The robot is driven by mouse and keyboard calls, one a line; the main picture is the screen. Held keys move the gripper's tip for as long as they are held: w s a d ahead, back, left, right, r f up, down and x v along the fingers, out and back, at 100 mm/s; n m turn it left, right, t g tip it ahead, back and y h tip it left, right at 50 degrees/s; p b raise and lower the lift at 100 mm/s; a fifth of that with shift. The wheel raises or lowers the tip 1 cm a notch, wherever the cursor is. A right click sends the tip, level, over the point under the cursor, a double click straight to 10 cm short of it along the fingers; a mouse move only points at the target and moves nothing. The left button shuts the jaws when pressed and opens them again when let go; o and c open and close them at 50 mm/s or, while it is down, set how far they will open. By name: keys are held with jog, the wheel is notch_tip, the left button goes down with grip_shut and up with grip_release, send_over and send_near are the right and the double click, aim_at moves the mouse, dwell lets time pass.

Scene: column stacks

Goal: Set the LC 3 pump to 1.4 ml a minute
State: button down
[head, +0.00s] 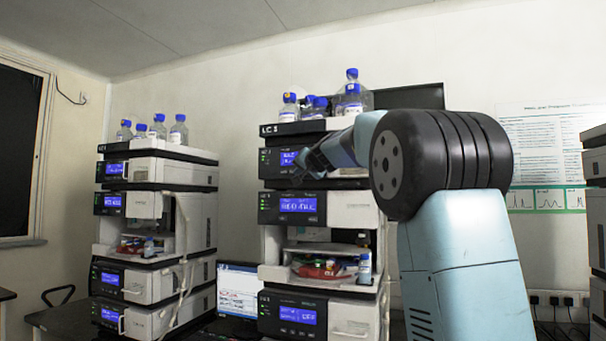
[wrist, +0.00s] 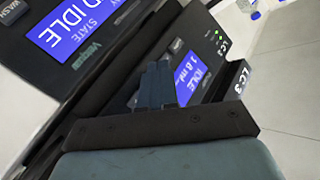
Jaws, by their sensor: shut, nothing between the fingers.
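The LC 3 pump (head: 270,169) is the dark-fronted unit at the top of the middle stack in the head view. Its blue display (head: 285,158) is too small to read there. In the wrist view the pump display (wrist: 190,72) appears rotated, reads IDLE and what looks like 1.8, and is partly covered by my fingers. An LC 3 label (wrist: 240,80) shows beside it. My gripper (head: 303,170) is shut and empty, close in front of the pump's face. Its fingertips show in the wrist view (wrist: 157,70); I cannot tell whether they touch the panel.
Another blue screen (wrist: 75,27) with IDLE and STATE belongs to a neighbouring unit. Bottles with blue caps (head: 352,98) stand on top of the middle stack. A similar stack (head: 155,230) stands to the left, and a laptop screen (head: 238,290) sits between them.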

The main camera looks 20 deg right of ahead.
jog(key=shift+w+d, duration=0.15)
dwell(0.5)
jog(key=shift+w+d, duration=0.15)
jog(key=shift+w, duration=0.05)
jog(key=shift+w+d, duration=0.2)
jog(key=shift+w, duration=0.15)
dwell(1.0)
jog(key=shift+s, duration=0.1)
jog(key=shift+s+a, duration=0.45)
jog(key=shift+s, duration=0.15)
jog(key=shift+s+a, duration=0.75)
jog(key=shift+s, duration=0.25)
jog(key=shift+s+a, duration=0.75)
jog(key=shift+s, duration=0.25)
jog(key=shift+s, duration=0.1)
dwell(1.5)
